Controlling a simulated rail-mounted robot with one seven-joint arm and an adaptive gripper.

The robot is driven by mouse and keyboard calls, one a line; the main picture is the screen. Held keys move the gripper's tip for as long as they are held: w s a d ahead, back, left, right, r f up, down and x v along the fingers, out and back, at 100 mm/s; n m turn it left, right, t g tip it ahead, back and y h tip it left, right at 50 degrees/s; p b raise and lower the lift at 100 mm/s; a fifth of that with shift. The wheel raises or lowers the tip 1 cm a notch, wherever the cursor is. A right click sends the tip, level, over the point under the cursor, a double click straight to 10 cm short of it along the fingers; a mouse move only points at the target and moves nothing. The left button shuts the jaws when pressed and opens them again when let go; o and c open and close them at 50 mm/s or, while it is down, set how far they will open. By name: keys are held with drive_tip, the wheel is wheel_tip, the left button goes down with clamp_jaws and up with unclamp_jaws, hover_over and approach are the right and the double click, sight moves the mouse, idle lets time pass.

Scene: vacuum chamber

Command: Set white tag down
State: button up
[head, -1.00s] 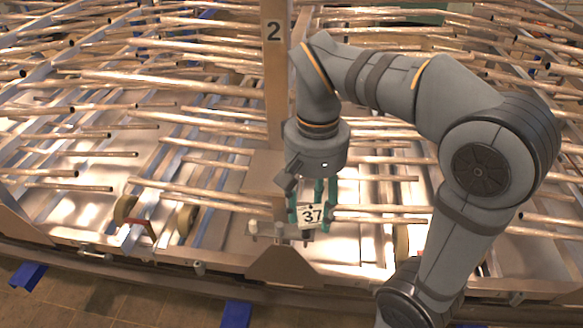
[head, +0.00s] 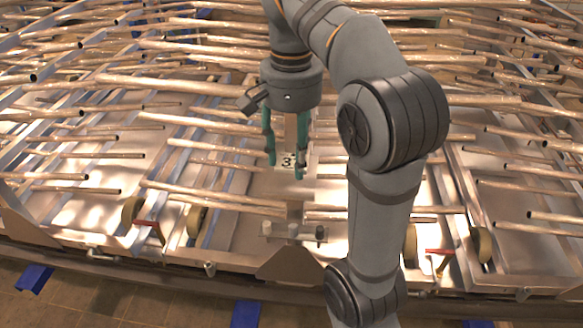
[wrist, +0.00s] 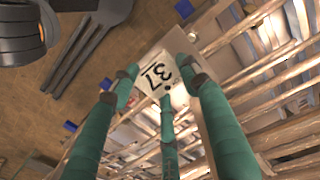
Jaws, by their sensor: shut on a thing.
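The white tag (head: 287,160) with the black number 37 is between the green fingers of my gripper (head: 285,167) in the head view. My gripper is shut on it, and the fingers partly cover the number. In the wrist view the tag (wrist: 156,75) shows between the fingertips of my gripper (wrist: 158,80), with its number turned nearly upside down. Behind the tag in the head view is a flat metal plate (head: 272,186) at the central post. I cannot tell whether the tag touches it.
Rows of copper-coloured pipes (head: 215,205) stick out on both sides of the plate. A small crossbar with knobs (head: 292,233) stands in front, near the frame's edge. Blue supports (head: 246,314) stand on the tiled floor.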

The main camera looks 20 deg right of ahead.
sight(290, 179)
drive_tip(key=w+f, duration=0.1)
drive_tip(key=w, duration=0.2)
drive_tip(key=shift+f, duration=0.4)
drive_tip(key=shift+w+d+f, duration=0.15)
drive_tip(key=shift+w, duration=0.05)
drive_tip(key=shift+d+f, duration=0.25)
wheel_tip(290, 179, down, 4)
drive_tip(key=shift+a+r+b, duration=0.15)
drive_tip(key=shift+r+b, duration=0.05)
drive_tip(key=shift+b, duration=0.35)
drive_tip(key=shift+f, duration=0.15)
drive_tip(key=o, duration=0.9)
drive_tip(key=shift+o, duration=0.2)
